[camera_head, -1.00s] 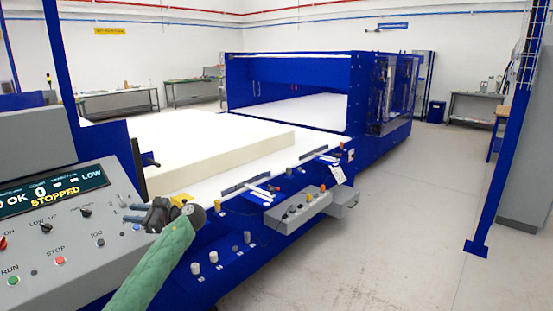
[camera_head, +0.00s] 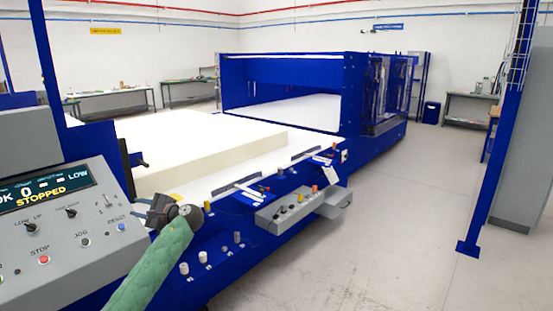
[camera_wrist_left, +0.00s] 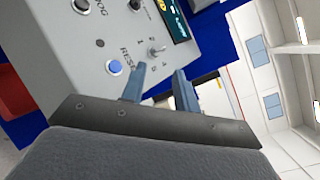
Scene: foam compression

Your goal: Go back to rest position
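My left gripper (camera_head: 143,211) is at the right edge of the grey control panel (camera_head: 85,235) in the head view, with its green-sleeved arm rising from the bottom. In the left wrist view its two fingers (camera_wrist_left: 160,84) stand apart with nothing between them. The panel display (camera_head: 45,190) reads 0, STOPPED and LOW. My right gripper is not in view.
A white foam block (camera_head: 215,157) lies on the machine's white bed, leading into a blue press housing (camera_head: 290,69). A grey control box (camera_head: 290,207) juts from the bed's side. A blue post (camera_head: 487,170) stands at right. Open grey floor (camera_head: 400,230) lies between.

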